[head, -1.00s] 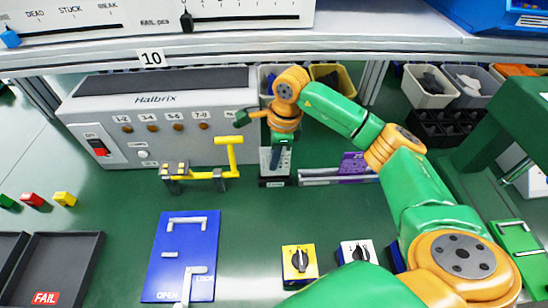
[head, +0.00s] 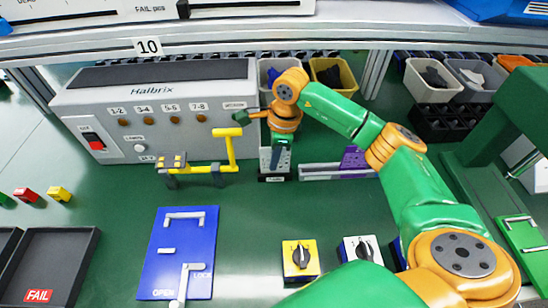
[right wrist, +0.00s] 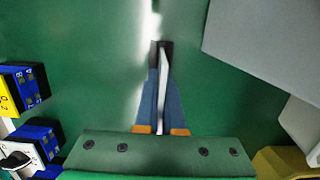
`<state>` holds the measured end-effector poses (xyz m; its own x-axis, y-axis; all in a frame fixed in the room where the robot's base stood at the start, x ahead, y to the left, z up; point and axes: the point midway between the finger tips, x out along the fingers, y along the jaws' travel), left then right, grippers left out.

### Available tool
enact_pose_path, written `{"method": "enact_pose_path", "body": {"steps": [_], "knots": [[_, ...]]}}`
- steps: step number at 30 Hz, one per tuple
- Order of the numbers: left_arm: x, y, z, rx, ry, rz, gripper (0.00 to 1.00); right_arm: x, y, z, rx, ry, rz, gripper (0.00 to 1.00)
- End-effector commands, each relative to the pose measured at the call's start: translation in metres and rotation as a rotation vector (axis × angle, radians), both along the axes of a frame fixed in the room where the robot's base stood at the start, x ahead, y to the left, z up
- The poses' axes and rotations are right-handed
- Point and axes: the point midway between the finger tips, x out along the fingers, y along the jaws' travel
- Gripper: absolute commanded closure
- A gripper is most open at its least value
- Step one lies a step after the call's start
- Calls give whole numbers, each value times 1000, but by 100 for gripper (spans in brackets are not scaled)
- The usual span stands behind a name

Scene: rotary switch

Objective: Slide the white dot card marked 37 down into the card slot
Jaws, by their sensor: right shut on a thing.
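The white dot card (head: 265,160) is upright in my right gripper (head: 276,160), at the black card slot block (head: 274,178) in the middle of the bench. The gripper's dark fingers cover the card's middle; its number cannot be read. In the right wrist view, the blue-grey fingers (right wrist: 161,85) are shut on the card (right wrist: 164,90), seen edge-on as a thin white strip. The dark slot block (right wrist: 162,47) shows at its far end. How deep the card sits in the slot cannot be told. My left gripper is not in view.
The grey Halbrix box (head: 160,115) stands left of the slot, with a yellow handle (head: 228,150) close by. A pale rail (head: 325,172) with a purple piece (head: 355,158) lies right. A blue panel (head: 180,250) and rotary switches (head: 300,260) are in front. A shelf runs above.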

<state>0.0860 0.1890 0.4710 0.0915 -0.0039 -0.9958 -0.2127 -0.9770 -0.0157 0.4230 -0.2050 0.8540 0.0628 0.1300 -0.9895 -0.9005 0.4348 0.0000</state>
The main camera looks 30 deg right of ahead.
Motion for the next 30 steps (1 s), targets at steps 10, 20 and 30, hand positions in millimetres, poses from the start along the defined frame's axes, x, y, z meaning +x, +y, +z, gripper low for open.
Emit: {"method": "enact_pose_path", "body": {"steps": [10,20,30], "knots": [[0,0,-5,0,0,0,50,0,0,-6,0,0,0,70],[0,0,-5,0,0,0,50,0,0,-5,0,0,0,60],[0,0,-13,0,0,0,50,-3,-8,55,0,-3,0,60]]}}
